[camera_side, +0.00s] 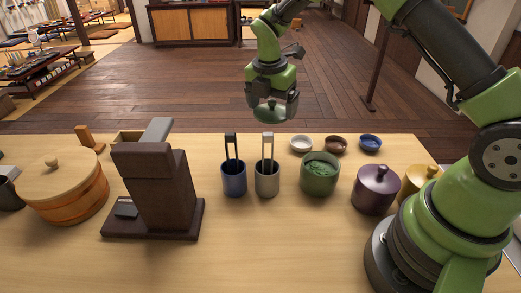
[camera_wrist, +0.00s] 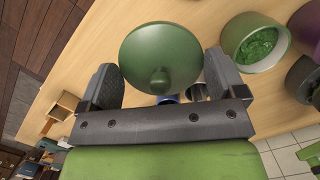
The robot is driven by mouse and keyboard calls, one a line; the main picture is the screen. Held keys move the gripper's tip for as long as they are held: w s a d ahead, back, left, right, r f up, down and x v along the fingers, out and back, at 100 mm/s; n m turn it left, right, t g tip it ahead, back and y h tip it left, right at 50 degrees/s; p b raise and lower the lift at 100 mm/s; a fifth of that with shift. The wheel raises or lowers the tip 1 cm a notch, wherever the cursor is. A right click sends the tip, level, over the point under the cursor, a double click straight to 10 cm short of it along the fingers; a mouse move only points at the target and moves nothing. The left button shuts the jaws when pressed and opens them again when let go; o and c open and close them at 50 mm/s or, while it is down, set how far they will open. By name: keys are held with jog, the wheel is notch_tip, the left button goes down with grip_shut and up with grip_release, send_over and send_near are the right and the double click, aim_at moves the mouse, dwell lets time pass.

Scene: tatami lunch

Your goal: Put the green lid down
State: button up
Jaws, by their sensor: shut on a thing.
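The green lid (camera_side: 268,112) is held in the air by my gripper (camera_side: 272,101), above and beyond the table's far edge in the side view. In the wrist view the lid (camera_wrist: 160,62) shows its round green top and small knob. My gripper (camera_wrist: 162,85) has one finger on each side of the knob area; the exact contact is hard to see. The green pot (camera_side: 319,176) stands uncovered on the table, with green contents inside. It also shows at the upper right of the wrist view (camera_wrist: 232,38).
A blue cup (camera_side: 233,181) and a grey cup (camera_side: 267,183) holding utensils stand left of the green pot. Three small bowls (camera_side: 336,144) sit behind it. A lidded purple pot (camera_side: 375,192) is to its right. The table front (camera_side: 270,245) is clear.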

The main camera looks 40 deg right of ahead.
aim_at(260, 107)
jog(key=w+n, duration=0.1)
jog(key=w+f+n, duration=0.1)
jog(key=n, duration=0.1)
jog(key=w+n, duration=0.1)
jog(key=n, duration=0.1)
jog(key=shift+a+f+t, duration=0.2)
jog(key=shift+f+t, duration=0.1)
jog(key=shift+t, duration=0.1)
jog(key=shift+w+f+n+y, duration=0.15)
jog(key=shift+f+n+y, duration=0.15)
jog(key=shift+n, duration=0.1)
notch_tip(260, 107, down, 10)
jog(key=shift+r, duration=0.25)
